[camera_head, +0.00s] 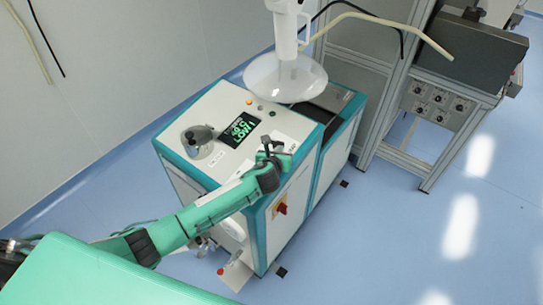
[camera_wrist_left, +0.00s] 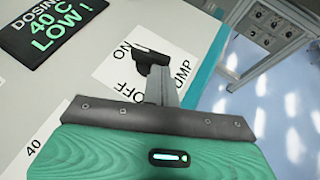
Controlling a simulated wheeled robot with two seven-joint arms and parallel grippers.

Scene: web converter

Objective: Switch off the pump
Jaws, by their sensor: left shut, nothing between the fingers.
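The pump switch (camera_wrist_left: 150,56) is a black lever on a white label marked ON, OFF and PUMP, on the machine's top panel. In the left wrist view its handle slants up toward the ON side. My left gripper (camera_wrist_left: 161,84) is shut and empty. Its grey fingers overlap the lower right part of the switch; I cannot tell whether they touch it. In the head view my left gripper (camera_head: 270,152) is over the right front part of the white and teal machine (camera_head: 232,112), hiding most of the switch. My right gripper is not in view.
A display (camera_head: 240,129) with green text reads low, beside a metal lidded part (camera_head: 199,141). A clear funnel (camera_head: 285,78) hangs over the panel's back. A red switch (camera_head: 282,209) is on the machine's side. A metal frame (camera_head: 400,150) stands right; blue floor is clear there.

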